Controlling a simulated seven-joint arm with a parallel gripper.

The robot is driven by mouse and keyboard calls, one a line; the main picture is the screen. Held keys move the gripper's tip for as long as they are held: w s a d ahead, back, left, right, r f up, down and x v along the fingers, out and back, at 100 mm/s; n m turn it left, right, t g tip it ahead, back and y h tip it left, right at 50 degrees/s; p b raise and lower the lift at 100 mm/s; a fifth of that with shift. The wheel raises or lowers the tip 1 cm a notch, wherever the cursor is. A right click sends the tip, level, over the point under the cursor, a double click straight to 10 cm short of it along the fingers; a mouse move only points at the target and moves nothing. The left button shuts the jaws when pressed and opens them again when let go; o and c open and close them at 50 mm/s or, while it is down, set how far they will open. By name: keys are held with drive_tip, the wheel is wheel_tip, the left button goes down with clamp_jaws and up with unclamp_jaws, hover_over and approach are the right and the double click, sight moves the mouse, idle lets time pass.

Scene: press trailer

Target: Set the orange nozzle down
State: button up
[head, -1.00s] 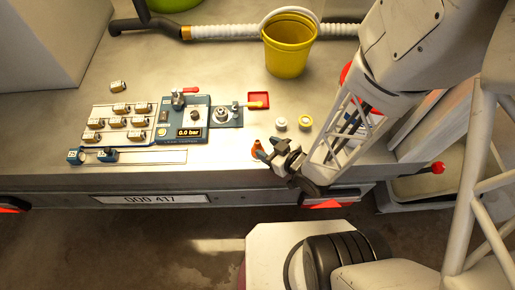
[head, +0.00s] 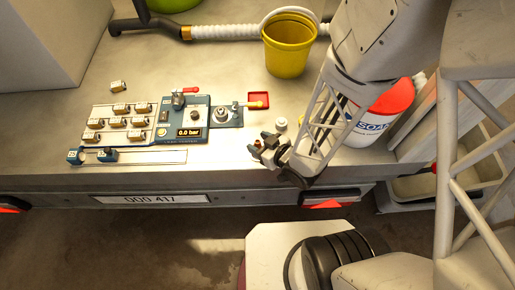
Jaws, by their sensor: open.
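My gripper (head: 262,144) is open near the front edge of the trailer bed, right of the blue press panel. The orange nozzle (head: 257,144) shows only as a small orange spot at the fingertips. The rest of it is hidden by the fingers. It appears to stand on the bed, but I cannot tell whether a finger touches it.
The blue panel (head: 203,112) reads 0.0 bar, with a tray of several small cylinders (head: 120,122) to its left. A white cap (head: 281,124) is just behind my gripper. A yellow bucket (head: 287,50) and a soap container (head: 368,130) stand farther back and right.

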drive_tip(key=shift+w+a+f, duration=0.2)
drive_tip(key=shift+w+a, duration=0.15)
idle(0.4)
clamp_jaws()
